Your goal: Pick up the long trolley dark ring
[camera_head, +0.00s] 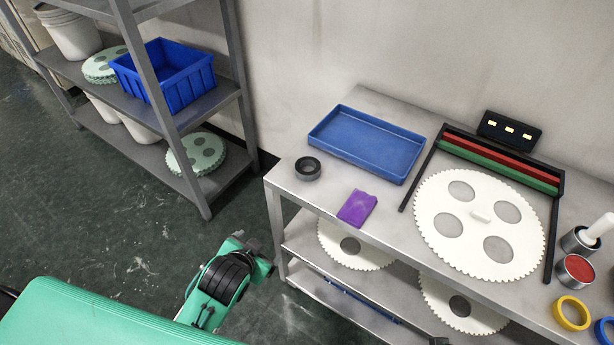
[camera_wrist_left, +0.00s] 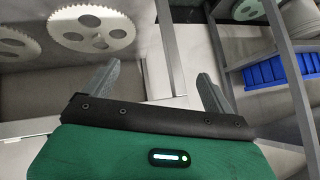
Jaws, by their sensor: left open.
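The dark ring (camera_head: 307,169) lies flat near the left end of the long trolley's grey top (camera_head: 291,186). It stands apart from the blue tray and the purple block. I cannot make it out in the left wrist view. My left gripper (camera_head: 252,243) is off the trolley's left end, lower than the top and in front of the ring in the head view. In the left wrist view its two grey fingers (camera_wrist_left: 158,85) are spread apart with nothing between them. My right gripper is not in view.
A blue tray (camera_head: 368,143) lies behind the ring and a purple block (camera_head: 357,208) in front. A large white toothed disc (camera_head: 480,224) lies farther right, beside a dark frame. White discs lie on the trolley's lower shelves. A grey shelf rack (camera_head: 226,92) stands at left.

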